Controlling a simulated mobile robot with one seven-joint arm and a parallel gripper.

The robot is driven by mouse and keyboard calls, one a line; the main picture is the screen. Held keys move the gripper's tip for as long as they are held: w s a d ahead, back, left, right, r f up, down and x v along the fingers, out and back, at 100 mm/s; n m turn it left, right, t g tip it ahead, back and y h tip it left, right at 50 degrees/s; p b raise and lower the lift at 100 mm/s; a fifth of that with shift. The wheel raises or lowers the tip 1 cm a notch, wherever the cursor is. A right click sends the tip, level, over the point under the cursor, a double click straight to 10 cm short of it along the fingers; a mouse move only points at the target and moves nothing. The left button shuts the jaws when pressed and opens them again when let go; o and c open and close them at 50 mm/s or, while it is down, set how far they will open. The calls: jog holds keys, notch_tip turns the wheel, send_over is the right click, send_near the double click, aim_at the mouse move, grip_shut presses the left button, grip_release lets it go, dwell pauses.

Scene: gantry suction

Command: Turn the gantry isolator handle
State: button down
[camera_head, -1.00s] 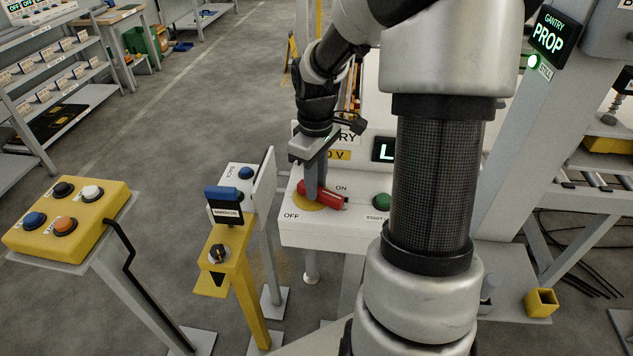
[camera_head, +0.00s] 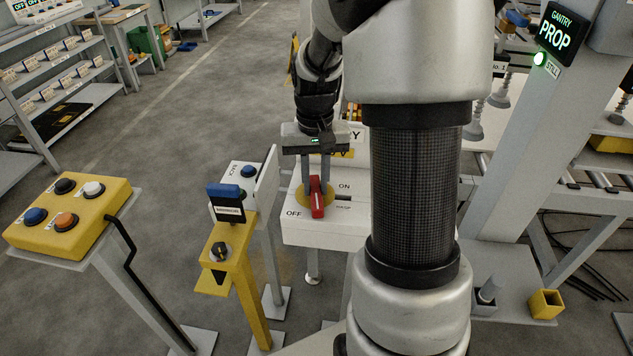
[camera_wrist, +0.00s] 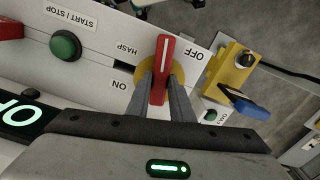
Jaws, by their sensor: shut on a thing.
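The red isolator handle (camera_head: 317,204) sits on a round yellow plate (camera_head: 302,197) on top of the white isolator box (camera_head: 330,233). In the head view the handle points toward the front edge of the box, between the OFF mark on the left and the HASP mark on the right. My gripper (camera_head: 316,181) points down over it, with one finger on each side. In the wrist view the handle (camera_wrist: 161,62) stands between the two grey fingers of my gripper (camera_wrist: 162,88), which are shut on it. ON, HASP and OFF labels show around it.
A yellow button box (camera_head: 68,214) is farther left. A green START/STOP button (camera_wrist: 65,46) is on the isolator box. A GANTRY PROP sign (camera_head: 556,33) is lit at upper right.

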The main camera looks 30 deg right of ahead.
aim_at(314, 187)
jog(key=shift+w+a+r+m, duration=0.1)
jog(key=shift+m, duration=1.2)
jog(key=c, duration=1.6)
grip_release()
jog(key=shift+o, duration=0.2)
notch_tip(314, 187, up, 17)
jog(key=p, duration=0.1)
jog(key=shift+r, duration=0.2)
